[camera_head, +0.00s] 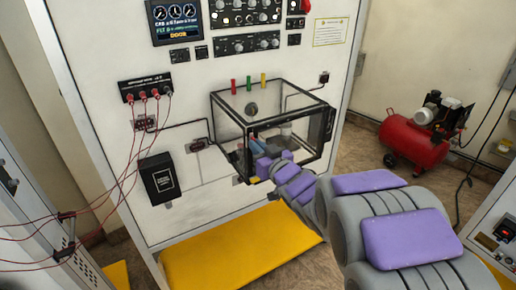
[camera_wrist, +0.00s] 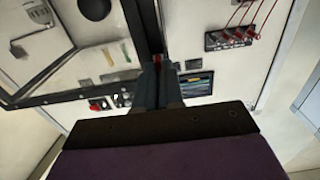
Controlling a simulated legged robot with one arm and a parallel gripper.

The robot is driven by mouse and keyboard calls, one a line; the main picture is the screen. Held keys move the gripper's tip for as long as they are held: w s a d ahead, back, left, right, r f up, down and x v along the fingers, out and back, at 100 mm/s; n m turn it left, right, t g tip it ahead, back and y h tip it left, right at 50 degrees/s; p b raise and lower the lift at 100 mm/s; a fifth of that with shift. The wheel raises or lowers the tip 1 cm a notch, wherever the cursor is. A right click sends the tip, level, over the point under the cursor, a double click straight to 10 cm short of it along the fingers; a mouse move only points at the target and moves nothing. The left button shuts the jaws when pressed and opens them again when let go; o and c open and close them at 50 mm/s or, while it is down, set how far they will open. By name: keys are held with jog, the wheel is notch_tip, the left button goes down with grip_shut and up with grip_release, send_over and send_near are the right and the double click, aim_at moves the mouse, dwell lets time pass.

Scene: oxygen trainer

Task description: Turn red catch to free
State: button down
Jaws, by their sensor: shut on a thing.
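A clear box with a black frame (camera_head: 228,112) is mounted on the white panel, and part of its black frame (camera_wrist: 135,25) shows in the wrist view. My gripper (camera_wrist: 158,70) is at this frame, its two dark fingers close together. A small bit of red, the red catch (camera_wrist: 157,63), shows at the fingertips, and the fingers are shut on it. The fingers hide most of the catch, so its angle cannot be told. In the head view my arm reaches in from the right, and the catch cannot be made out there.
Red, green and yellow pegs (camera_head: 249,83) stand along the box top. Red leads hang from a black socket strip (camera_head: 146,86) at left. A black box (camera_head: 160,178) sits below it. A yellow mat (camera_head: 240,248) lies below the panel. A red compressor (camera_head: 412,143) stands at right.

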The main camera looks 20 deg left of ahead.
jog(key=shift+f, duration=0.3)
jog(key=c, duration=1.7)
grip_release()
jog(key=o, duration=0.3)
jog(key=shift+w+a, duration=0.15)
jog(key=shift+o, duration=0.7)
jog(key=shift+r, duration=0.15)
